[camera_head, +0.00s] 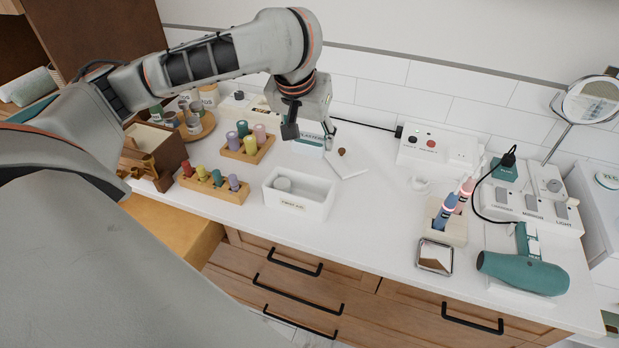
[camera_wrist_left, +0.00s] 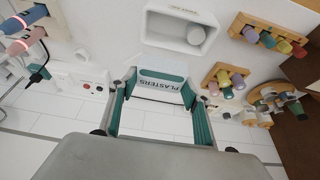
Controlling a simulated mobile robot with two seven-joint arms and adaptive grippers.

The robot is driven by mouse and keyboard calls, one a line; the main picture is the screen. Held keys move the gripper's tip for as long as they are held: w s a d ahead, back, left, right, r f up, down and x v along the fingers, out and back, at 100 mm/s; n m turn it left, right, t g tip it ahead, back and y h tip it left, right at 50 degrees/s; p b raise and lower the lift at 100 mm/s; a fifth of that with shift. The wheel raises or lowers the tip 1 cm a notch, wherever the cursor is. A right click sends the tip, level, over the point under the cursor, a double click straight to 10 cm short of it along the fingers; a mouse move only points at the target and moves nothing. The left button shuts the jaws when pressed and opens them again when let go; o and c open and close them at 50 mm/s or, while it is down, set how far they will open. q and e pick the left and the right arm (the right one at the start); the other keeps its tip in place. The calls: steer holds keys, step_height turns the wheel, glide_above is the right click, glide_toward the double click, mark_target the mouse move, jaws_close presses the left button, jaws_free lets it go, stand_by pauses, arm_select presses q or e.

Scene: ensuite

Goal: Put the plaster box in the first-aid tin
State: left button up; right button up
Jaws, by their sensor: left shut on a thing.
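The plaster box (camera_head: 309,142) is white with a teal band and the word PLASTERS, which reads in the left wrist view (camera_wrist_left: 161,82). My left gripper (camera_head: 308,132) is shut on it, with a finger at each end of the box in the left wrist view (camera_wrist_left: 160,100). The box is behind the first-aid tin and apart from it; its exact height over the counter is hard to tell. The first-aid tin (camera_head: 298,207) is a white, open-topped box with a FIRST AID label. It also shows in the left wrist view (camera_wrist_left: 154,40). A pale roll (camera_head: 283,184) lies inside at its left. My right gripper is out of view.
A white lid-like slab with a brown knob (camera_head: 345,164) lies right of the box. Wooden racks of coloured rolls (camera_head: 213,187) stand left of the tin. A toothbrush holder (camera_head: 446,229), mirror tile (camera_head: 435,257) and teal hairdryer (camera_head: 522,271) occupy the right. The counter in front of the slab is clear.

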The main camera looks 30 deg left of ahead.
arm_select(q)
step_height(320, 180, down, 12)
steer(key=shift+f, duration=0.25)
stand_by(0.3)
steer(key=shift+f, duration=0.6)
steer(key=o, duration=0.9)
steer(key=shift+r, duration=0.3)
steer(key=shift+v, duration=6.3)
